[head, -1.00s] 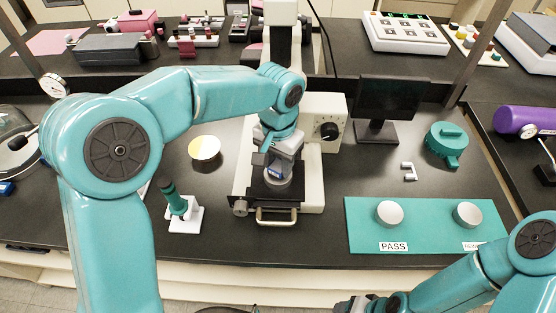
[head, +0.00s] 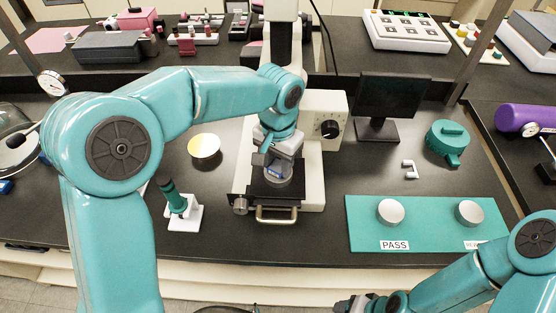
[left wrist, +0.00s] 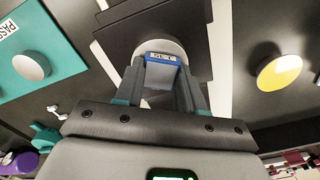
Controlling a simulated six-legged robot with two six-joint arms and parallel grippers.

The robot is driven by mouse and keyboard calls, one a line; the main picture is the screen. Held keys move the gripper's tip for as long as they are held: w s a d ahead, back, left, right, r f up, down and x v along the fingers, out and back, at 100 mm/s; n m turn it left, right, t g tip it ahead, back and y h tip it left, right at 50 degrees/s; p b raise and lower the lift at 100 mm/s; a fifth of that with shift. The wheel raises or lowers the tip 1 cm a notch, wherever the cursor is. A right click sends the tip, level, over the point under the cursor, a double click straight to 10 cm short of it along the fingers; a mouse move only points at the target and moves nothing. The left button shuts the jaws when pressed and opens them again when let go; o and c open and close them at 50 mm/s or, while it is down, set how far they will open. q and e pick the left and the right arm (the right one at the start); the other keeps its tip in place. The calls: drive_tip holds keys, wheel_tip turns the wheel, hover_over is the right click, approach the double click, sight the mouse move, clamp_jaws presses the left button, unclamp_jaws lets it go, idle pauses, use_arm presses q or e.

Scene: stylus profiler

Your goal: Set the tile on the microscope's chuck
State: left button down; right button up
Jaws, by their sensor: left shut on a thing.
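My left gripper (head: 276,160) is shut on a small tile (left wrist: 160,75), which has a blue edge with a printed label. In the left wrist view, the tile sits between the two fingers. The round grey chuck (head: 277,183) lies on the dark stage of the white microscope (head: 312,170). The gripper and tile are over the chuck and hide part of it. In the left wrist view, the chuck (left wrist: 171,46) shows behind the tile. I cannot tell whether tile and chuck touch. My right gripper (head: 354,304) shows only partly at the bottom edge.
A teal mat (head: 430,239) with two round pieces and a PASS label lies to the right. A gold disc (head: 204,147) and a green-handled tool on a white stand (head: 180,208) are to the left. A monitor (head: 385,100) and a teal round container (head: 448,140) stand behind the mat.

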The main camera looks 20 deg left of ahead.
idle(0.3)
use_arm(q)
drive_tip(key=shift+r+p, duration=0.6)
drive_tip(key=shift+r, duration=0.1)
drive_tip(key=c, duration=1.6)
unclamp_jaws()
drive_tip(key=shift+f, duration=0.1)
drive_tip(key=shift+c, duration=0.2)
clamp_jaws()
drive_tip(key=shift+f, duration=0.2)
drive_tip(key=shift+f, duration=0.15)
drive_tip(key=shift+f+b, duration=0.35)
drive_tip(key=shift+b, duration=0.1)
